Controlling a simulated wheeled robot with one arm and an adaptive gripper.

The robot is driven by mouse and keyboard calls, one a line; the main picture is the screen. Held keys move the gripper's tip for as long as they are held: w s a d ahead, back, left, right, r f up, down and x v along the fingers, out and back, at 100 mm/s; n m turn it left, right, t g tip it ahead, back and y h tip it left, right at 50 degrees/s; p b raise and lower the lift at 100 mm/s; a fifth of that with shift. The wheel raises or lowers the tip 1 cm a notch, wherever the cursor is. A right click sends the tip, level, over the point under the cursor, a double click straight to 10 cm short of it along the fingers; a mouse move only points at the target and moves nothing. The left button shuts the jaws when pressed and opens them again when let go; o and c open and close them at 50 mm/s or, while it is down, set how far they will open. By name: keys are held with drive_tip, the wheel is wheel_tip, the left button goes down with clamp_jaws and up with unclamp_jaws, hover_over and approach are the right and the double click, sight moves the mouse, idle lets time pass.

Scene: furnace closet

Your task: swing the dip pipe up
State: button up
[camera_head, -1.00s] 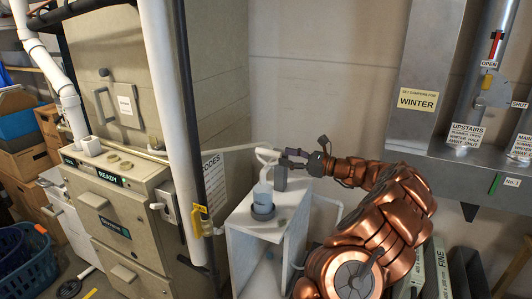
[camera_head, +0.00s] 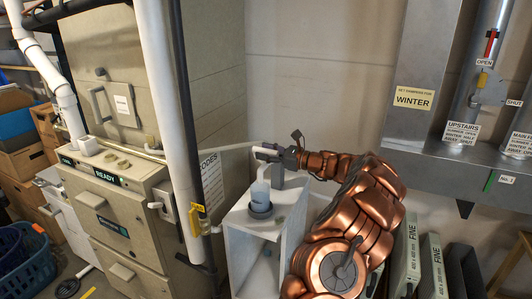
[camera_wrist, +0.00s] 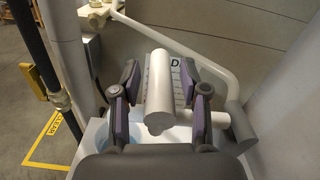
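A white pipe (camera_head: 235,148) runs across to above a small white stand (camera_head: 240,222). I take it to be the dip pipe. My gripper (camera_head: 272,152) is at the white piece above the cup. In the wrist view my gripper (camera_wrist: 160,88) is open, its purple-padded fingers on either side of a white cylinder (camera_wrist: 158,95), with small gaps showing. A white bent pipe (camera_wrist: 190,52) passes behind to a grey cylinder (camera_wrist: 241,122). The join between the white parts is hidden.
A thick white vertical pipe (camera_head: 165,100) and a dark pipe (camera_head: 186,120) with a yellow handle (camera_head: 196,220) stand left of the stand. The beige furnace (camera_head: 105,205) is farther left. Filter boxes (camera_head: 433,265) stand at right. Grey ducts are on the right wall.

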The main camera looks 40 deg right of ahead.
clamp_jaws()
idle(0.5)
